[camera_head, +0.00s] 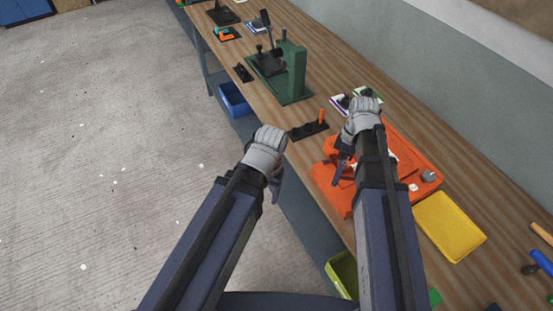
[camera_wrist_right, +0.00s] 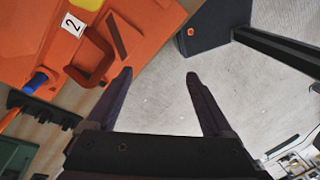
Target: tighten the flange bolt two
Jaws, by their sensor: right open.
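An orange mould (camera_head: 412,172) lies on the wooden bench, partly hidden behind my right arm. In the right wrist view the orange mould (camera_wrist_right: 30,35) fills the upper left, with a white tag marked 2 (camera_wrist_right: 72,25). A raised orange square frame (camera_wrist_right: 92,68) is beside the tag, and a blue cylinder (camera_wrist_right: 38,82) stands at the mould's edge. I cannot tell which part is bolt two. My right gripper (camera_wrist_right: 158,76) is open and empty, its fingertips beside the mould's edge with floor seen between them. My left gripper (camera_head: 277,187) is off the bench's front edge; its jaw opening is unclear.
A black rack (camera_head: 309,130) with an orange-handled tool stands beyond the mould. A green press (camera_head: 292,75) is farther along the bench. A yellow tray (camera_head: 450,226) is at the near right. A blue bin (camera_head: 234,99) and a yellow-green bin (camera_head: 343,273) are below the front edge.

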